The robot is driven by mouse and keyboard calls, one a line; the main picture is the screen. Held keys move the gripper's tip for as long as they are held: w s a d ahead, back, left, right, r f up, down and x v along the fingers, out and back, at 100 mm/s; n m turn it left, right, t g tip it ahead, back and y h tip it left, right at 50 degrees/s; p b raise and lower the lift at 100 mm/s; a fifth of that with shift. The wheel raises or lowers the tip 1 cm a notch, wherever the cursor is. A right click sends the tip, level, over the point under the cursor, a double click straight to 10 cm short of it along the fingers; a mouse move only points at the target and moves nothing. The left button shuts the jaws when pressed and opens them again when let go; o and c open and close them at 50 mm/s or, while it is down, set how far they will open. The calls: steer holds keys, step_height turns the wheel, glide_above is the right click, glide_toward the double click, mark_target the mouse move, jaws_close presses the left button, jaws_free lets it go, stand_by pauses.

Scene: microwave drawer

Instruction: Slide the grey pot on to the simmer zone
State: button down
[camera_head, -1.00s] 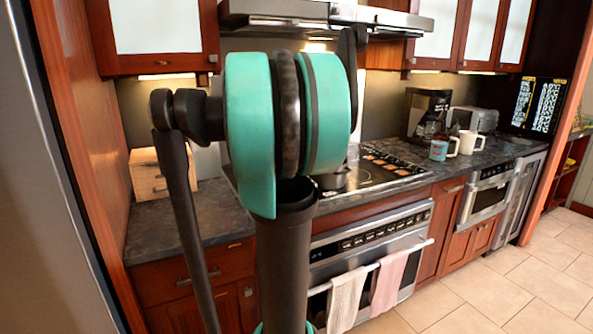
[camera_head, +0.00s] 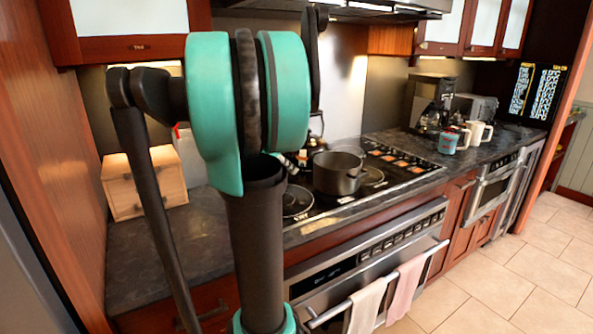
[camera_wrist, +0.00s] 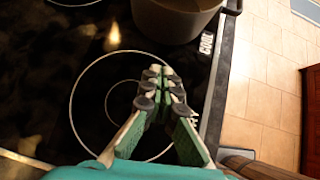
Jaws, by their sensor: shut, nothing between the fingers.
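The grey pot (camera_head: 338,174) stands upright on the black cooktop (camera_head: 372,193), behind and right of my arm in the head view. Its lower wall also shows at the top of the wrist view (camera_wrist: 176,22). My gripper (camera_wrist: 161,78) is shut and empty. It appears over a bare ringed zone (camera_wrist: 84,84), with its fingertips pointing towards the pot and a visible gap between them. A white label (camera_wrist: 206,43) lies by the pot on the cooktop's edge; another label is mostly hidden by the fingers, so I cannot tell which zone is simmer.
A wooden box (camera_head: 144,182) stands on the counter at left. A coffee maker (camera_head: 432,103), a blue mug (camera_head: 447,143) and white mugs stand right of the cooktop. Towels (camera_head: 367,306) hang on the oven handle (camera_head: 380,283). The range hood (camera_head: 350,18) is overhead. Tiled floor in front is clear.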

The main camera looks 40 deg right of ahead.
mark_target(343, 165)
steer(key=x, duration=0.8)
steer(key=d, duration=0.3)
steer(key=shift+d+f, duration=0.25)
steer(key=shift+f, duration=0.05)
steer(key=shift+d, duration=0.55)
steer(key=d, duration=1.5)
steer(key=shift+w+d, duration=0.1)
steer(key=shift+d, duration=0.25)
steer(key=shift+a, duration=0.1)
